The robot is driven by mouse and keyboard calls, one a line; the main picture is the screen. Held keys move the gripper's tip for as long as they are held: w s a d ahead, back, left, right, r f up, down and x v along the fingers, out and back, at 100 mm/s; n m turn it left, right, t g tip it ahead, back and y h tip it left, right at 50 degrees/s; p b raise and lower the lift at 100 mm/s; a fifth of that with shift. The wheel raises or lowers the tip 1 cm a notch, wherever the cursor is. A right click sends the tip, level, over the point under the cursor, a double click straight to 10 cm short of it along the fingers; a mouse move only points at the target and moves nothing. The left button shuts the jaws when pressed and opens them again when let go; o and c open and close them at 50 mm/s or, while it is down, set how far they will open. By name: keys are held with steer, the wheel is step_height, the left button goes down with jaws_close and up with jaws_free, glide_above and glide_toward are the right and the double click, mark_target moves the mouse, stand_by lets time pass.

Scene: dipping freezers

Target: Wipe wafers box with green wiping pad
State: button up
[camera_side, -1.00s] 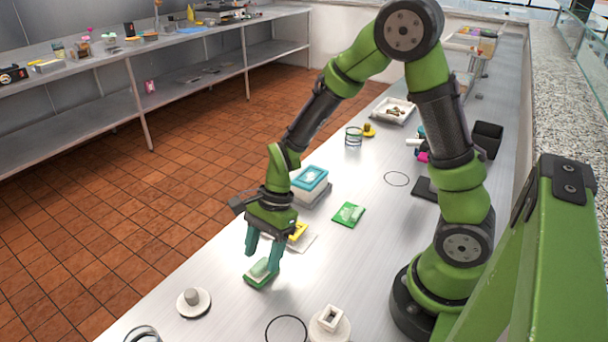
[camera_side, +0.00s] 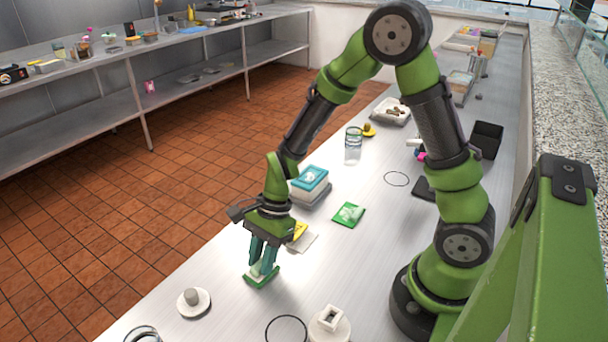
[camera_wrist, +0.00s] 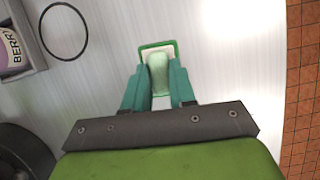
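The green wiping pad (camera_side: 261,283) has a green base and a pale rounded handle. It lies on the steel counter near its left edge, and it also shows in the wrist view (camera_wrist: 157,44). My gripper (camera_side: 263,268) points down with its teal fingers on both sides of the pad's handle, shut on it. In the wrist view the fingers (camera_wrist: 158,82) press against the handle. A flat green box with pale print (camera_side: 348,214) lies farther back on the counter; it looks like the wafers box, but its print is too small to read.
A teal-lidded white box (camera_side: 310,180) stands behind my gripper, beside a yellow item (camera_side: 298,231) on a pale sheet. A round white piece with a grey knob (camera_side: 193,301) and a black ring (camera_side: 286,329) lie in front. Counter between pad and green box is mostly clear.

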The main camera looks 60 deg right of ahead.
steer(key=shift+o, duration=0.7)
jaws_close()
steer(key=shift+r, duration=3.55)
steer(key=shift+d, duration=0.1)
steer(key=w+d+r+m+t, duration=0.1)
steer(key=d+m, duration=0.2)
steer(key=d, duration=0.7)
steer(key=w+d+r+m+t+h, duration=0.1)
steer(key=w+d+r+m, duration=0.1)
steer(key=d, duration=0.9)
steer(key=w+d+r+m+t, duration=0.1)
steer(key=d+m, duration=0.3)
steer(key=d, duration=0.6)
steer(key=shift+w+d+r+h, duration=0.25)
steer(key=shift+w+r+h, duration=0.05)
steer(key=shift+w+r, duration=0.35)
steer(key=shift+f, duration=2.2)
